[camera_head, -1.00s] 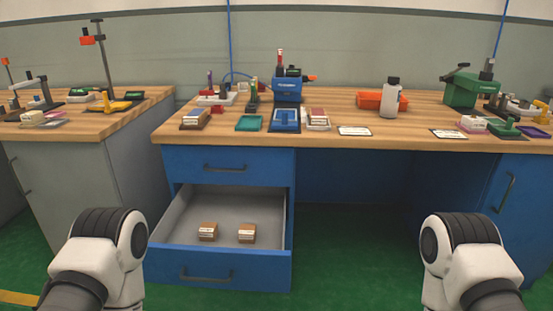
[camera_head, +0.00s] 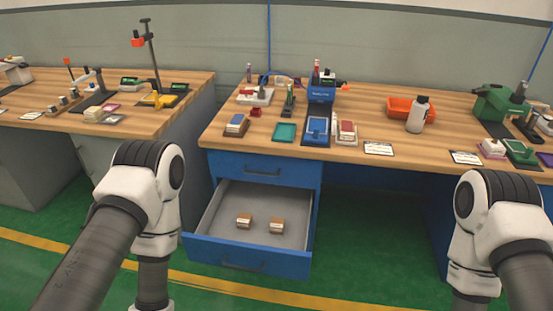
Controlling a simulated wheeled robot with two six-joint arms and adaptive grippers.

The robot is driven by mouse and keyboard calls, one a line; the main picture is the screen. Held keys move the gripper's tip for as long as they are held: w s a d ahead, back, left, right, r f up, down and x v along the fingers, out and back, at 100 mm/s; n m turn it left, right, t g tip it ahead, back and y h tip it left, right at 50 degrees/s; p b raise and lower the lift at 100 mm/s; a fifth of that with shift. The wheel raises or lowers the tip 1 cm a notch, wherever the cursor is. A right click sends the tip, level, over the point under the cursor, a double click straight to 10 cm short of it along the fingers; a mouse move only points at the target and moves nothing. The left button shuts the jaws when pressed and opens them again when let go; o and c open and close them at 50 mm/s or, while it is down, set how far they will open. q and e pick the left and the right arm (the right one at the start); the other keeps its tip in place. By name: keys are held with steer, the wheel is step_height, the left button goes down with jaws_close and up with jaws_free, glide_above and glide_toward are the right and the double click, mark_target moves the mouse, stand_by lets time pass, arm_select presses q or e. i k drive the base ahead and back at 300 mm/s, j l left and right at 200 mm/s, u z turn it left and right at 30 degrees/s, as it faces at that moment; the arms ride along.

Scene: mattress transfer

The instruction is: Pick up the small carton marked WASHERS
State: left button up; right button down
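Two small brown cartons with white labels lie in the open lower drawer (camera_head: 212,222) of the blue workbench. The left carton (camera_head: 244,221) and the right carton (camera_head: 277,225) stand a little apart on the grey drawer floor. Their labels are too small to read, so I cannot tell which one, if either, is marked WASHERS. My two arms show at the left and right in front of the bench, but no gripper fingers are in view.
The wooden benchtop (camera_head: 365,129) holds a teal tray (camera_head: 285,132), a blue device (camera_head: 318,128), a white bottle (camera_head: 417,115), an orange bin (camera_head: 400,107) and stacked cartons (camera_head: 237,125). A second bench (camera_head: 120,127) stands at left. Green floor lies open in front.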

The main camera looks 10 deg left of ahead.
mark_target(244, 220)
steer(key=i+u, duration=0.45)
steer(key=i, duration=0.5)
